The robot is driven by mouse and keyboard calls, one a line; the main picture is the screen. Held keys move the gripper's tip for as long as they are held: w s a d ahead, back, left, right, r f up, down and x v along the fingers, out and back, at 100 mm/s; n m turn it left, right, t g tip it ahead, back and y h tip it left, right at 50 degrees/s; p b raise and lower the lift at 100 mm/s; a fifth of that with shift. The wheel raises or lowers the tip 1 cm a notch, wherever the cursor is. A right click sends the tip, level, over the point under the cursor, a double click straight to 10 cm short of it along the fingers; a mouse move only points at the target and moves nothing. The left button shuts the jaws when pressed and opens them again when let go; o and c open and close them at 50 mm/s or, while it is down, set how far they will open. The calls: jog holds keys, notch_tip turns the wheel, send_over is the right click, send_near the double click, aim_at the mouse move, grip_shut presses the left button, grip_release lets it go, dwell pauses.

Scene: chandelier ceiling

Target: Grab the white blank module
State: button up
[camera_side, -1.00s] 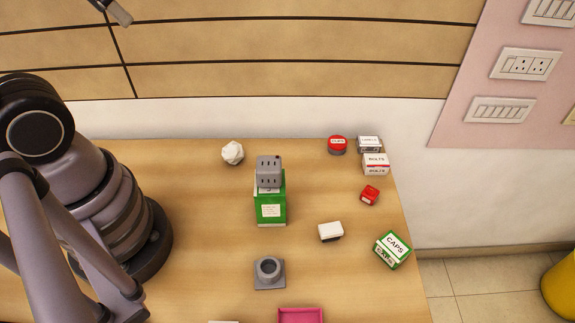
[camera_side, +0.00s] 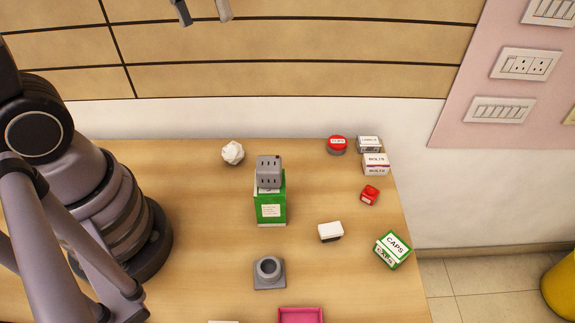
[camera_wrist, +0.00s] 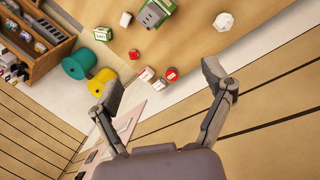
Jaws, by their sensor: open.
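The white blank module (camera_side: 330,231) is a small white-topped block with a dark lower part, on the right half of the wooden table. It also shows small near the top of the wrist view (camera_wrist: 126,19). My gripper (camera_side: 203,10) is at the top edge of the side view, high above the table and far from the module, with only its fingertips in frame. In the wrist view my gripper (camera_wrist: 162,82) has its two fingers spread wide with nothing between them.
A grey socket block (camera_side: 269,171) stands on a green box (camera_side: 271,212), left of the module. A CAPS box (camera_side: 392,250) and red block (camera_side: 370,195) are to its right. A grey ring holder (camera_side: 268,272), pink tray (camera_side: 301,315) and white faceted ball (camera_side: 232,152) are also on the table.

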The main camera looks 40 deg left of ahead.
aim_at(331, 228)
jog(key=w+d+f+n+g+h, duration=0.3)
jog(key=w+d+f, duration=0.25)
jog(key=f, duration=0.35)
jog(key=w+d+f+n+g+h, duration=0.2)
jog(key=w+d+f+g, duration=0.15)
jog(key=w+f, duration=0.45)
jog(key=d+f+n+h, duration=0.1)
jog(key=f, duration=0.4)
jog(key=d+f+n+g+h, duration=0.1)
jog(key=d+f, duration=0.1)
jog(key=f, duration=0.3)
jog(key=s+d+f+n+h, duration=0.1)
jog(key=d+f+n, duration=0.1)
jog(key=f, duration=0.3)
jog(key=shift+s+d, duration=0.1)
jog(key=x, duration=0.6)
jog(key=shift+s+f, duration=0.1)
jog(key=shift+s, duration=0.05)
jog(key=x, duration=0.6)
jog(key=shift+s+a, duration=0.2)
jog(key=c, duration=1.1)
